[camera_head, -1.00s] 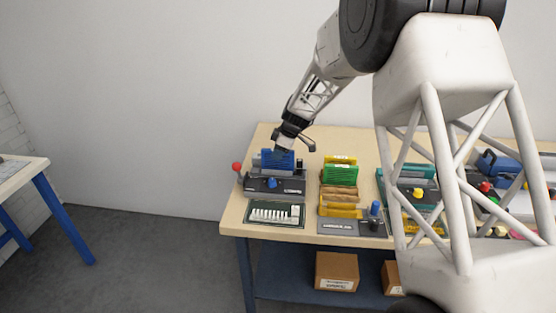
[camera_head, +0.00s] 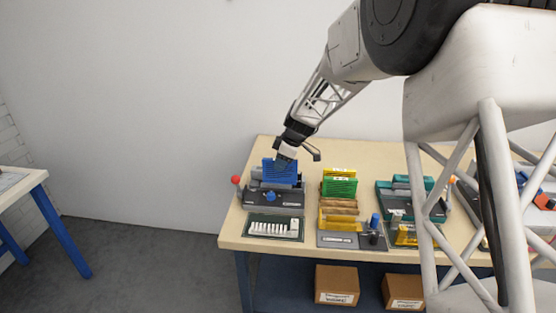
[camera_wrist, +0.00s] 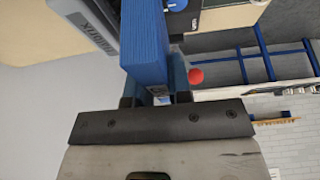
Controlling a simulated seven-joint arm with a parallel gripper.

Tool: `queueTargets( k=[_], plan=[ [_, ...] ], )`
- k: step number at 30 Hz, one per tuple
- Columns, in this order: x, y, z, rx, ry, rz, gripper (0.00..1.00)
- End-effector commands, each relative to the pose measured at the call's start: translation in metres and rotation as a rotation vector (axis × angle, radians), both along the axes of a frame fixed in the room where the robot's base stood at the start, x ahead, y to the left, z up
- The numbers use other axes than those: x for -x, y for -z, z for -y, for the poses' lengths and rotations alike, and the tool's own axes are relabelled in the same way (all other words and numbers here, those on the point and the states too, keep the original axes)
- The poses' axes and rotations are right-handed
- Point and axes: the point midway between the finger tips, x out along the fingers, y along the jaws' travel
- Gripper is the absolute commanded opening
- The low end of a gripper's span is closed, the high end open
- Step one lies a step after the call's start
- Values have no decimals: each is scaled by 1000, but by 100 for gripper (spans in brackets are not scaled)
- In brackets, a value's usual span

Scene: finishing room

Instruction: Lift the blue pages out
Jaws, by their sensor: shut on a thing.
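The blue pages (camera_head: 281,171) stand upright as a thick block at the grey device (camera_head: 273,194) with a red ball-ended lever on the table's left part. My gripper (camera_head: 286,158) comes down from above and is shut on the top edge of the blue pages. In the wrist view the blue pages (camera_wrist: 146,40) run out from between the fingers of my gripper (camera_wrist: 157,97). The device's grey body shows beside them at upper left. The lower edge of the pages is hidden behind the device's front in the head view, so I cannot tell whether they clear it.
A dark tray of white pieces (camera_head: 274,227) lies in front of the device. A rack with green, brown and yellow stacks (camera_head: 340,195) stands close on the right, with a teal device (camera_head: 405,190) beyond. Bare table top (camera_head: 315,150) shows behind them.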

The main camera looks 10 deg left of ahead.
Motion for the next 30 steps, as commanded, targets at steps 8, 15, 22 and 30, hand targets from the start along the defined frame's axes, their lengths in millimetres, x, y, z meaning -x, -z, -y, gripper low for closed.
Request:
queueTargets(
  k=[8,15,22,30],
  plan=[
    [40,-5,14,-1,-1,0,0],
    [71,-7,24,-1,1,0,0],
    [92,-10,31,-1,0,1,0],
    [103,-10,35,0,0,-1,0]
  ],
)
